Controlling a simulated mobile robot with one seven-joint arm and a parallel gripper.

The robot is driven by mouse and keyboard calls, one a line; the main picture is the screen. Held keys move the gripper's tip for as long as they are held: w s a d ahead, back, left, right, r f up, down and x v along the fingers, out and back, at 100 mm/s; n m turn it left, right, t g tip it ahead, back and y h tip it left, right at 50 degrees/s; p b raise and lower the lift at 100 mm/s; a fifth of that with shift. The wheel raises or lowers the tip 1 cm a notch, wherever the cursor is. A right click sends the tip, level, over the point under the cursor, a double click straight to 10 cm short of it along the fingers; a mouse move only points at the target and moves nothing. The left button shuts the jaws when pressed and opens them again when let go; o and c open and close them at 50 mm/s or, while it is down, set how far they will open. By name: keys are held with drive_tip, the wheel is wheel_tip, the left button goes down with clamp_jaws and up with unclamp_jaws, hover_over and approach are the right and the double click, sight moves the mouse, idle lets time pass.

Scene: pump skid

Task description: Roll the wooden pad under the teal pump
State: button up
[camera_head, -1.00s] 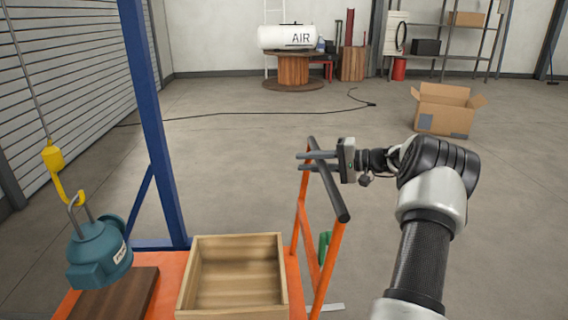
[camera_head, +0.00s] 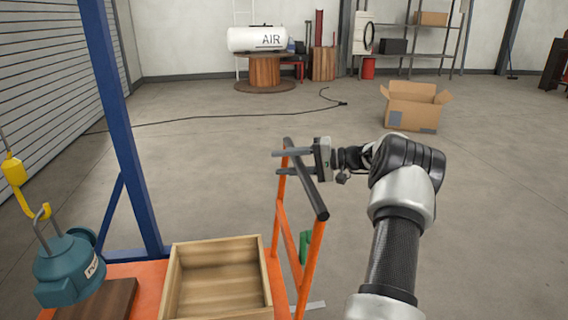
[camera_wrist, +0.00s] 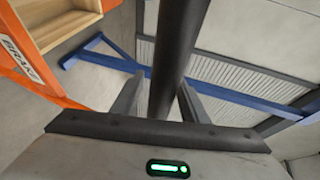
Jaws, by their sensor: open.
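The teal pump (camera_head: 68,270) hangs at the lower left from a yellow hook (camera_head: 14,170). The dark brown wooden pad (camera_head: 100,302) lies on the orange cart (camera_head: 148,285), right of the pump in the picture and partly hidden by it. I cannot tell the gap between them. The cart's orange push handle has a black grip bar (camera_head: 308,187). My gripper (camera_head: 277,162) is open at this bar. In the wrist view the bar (camera_wrist: 178,45) runs between the two open fingers, and I see no clear grip on it.
An open wooden box (camera_head: 266,262) sits on the cart beside the pad. A blue post (camera_head: 118,130) stands just behind the cart. A black hose (camera_head: 230,114) lies on the floor. A cardboard box (camera_head: 412,108) stands further back.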

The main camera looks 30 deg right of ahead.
drive_tip(key=p+v, duration=0.2)
drive_tip(key=v, duration=1.5)
drive_tip(key=shift+r+p, duration=0.15)
drive_tip(key=shift+p, duration=0.25)
drive_tip(key=shift+d, duration=0.1)
